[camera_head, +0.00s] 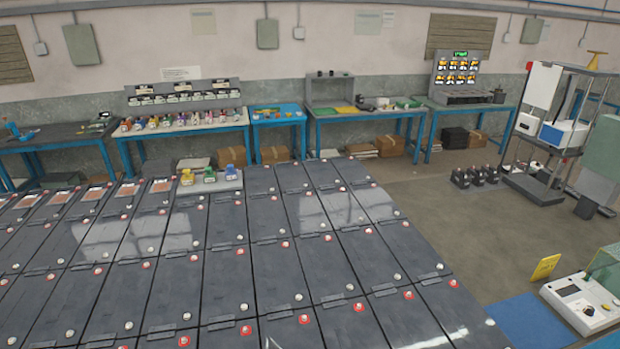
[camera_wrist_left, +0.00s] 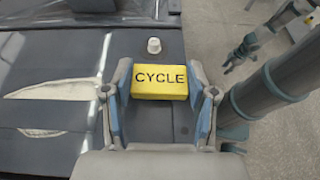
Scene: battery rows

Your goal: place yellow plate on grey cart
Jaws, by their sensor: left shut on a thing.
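In the left wrist view a yellow plate (camera_wrist_left: 160,80) reads CYCLE in black letters. My left gripper (camera_wrist_left: 160,92) is shut on it, with one blue-padded finger at each side. The plate is above a dark battery panel (camera_wrist_left: 145,48); I cannot tell the gap. What looks like my right gripper (camera_wrist_left: 238,55) hangs at the upper right of this view, too small to tell open from shut. Neither gripper shows in the head view. A grey wheeled cart (camera_head: 535,185) with upright posts stands at the right there. Whether it is the task's cart is unclear.
Rows of dark batteries (camera_head: 275,210) fill the foreground. Another yellow sign (camera_head: 545,267) stands at the right near a white device (camera_head: 583,302) and a blue mat (camera_head: 530,322). Blue-legged workbenches (camera_head: 365,113) line the back wall. Floor (camera_head: 460,215) between batteries and cart is mostly clear.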

